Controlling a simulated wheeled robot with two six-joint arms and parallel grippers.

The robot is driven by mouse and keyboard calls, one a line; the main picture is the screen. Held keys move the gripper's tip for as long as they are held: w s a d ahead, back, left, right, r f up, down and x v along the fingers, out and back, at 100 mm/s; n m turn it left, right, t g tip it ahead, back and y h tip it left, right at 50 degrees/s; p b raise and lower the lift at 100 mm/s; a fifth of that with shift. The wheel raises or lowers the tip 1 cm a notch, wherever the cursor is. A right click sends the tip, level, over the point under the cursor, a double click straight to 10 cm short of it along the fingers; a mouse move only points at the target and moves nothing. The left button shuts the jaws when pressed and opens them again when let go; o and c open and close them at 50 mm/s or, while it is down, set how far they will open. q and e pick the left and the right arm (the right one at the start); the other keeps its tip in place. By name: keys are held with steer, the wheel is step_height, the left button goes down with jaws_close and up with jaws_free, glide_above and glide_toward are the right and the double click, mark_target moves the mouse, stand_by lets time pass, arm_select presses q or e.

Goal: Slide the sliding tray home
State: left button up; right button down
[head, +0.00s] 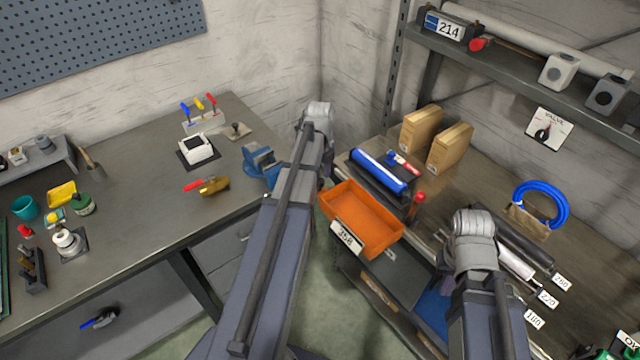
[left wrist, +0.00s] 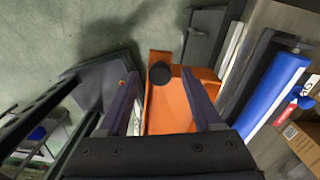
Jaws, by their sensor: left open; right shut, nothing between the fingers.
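The sliding tray is an orange open box (head: 365,218) that juts out from the front of the right-hand bench. It looks empty, and a white number label (head: 346,236) is on its front. In the left wrist view the orange tray (left wrist: 172,112) shows between and beyond my fingers. My left gripper (left wrist: 158,78) is open over it, with a dark round knob-like thing (left wrist: 160,73) between the fingertips. I cannot tell whether the fingers touch it. In the head view my left arm hides that gripper. My right gripper is not in view; only my right arm shows.
Right of the tray, the bench carries a blue roll (head: 379,170), cardboard boxes (head: 421,129), a red-capped item (head: 419,198) and numbered rollers (head: 515,262). A blue vise (head: 262,162) stands on the left bench's edge. Floor shows between the benches.

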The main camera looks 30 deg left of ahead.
arm_select(q)
steer(key=shift+f, duration=0.2)
steer(key=shift+c, duration=0.3)
jaws_close()
steer(key=shift+a, duration=0.1)
stand_by(1.0)
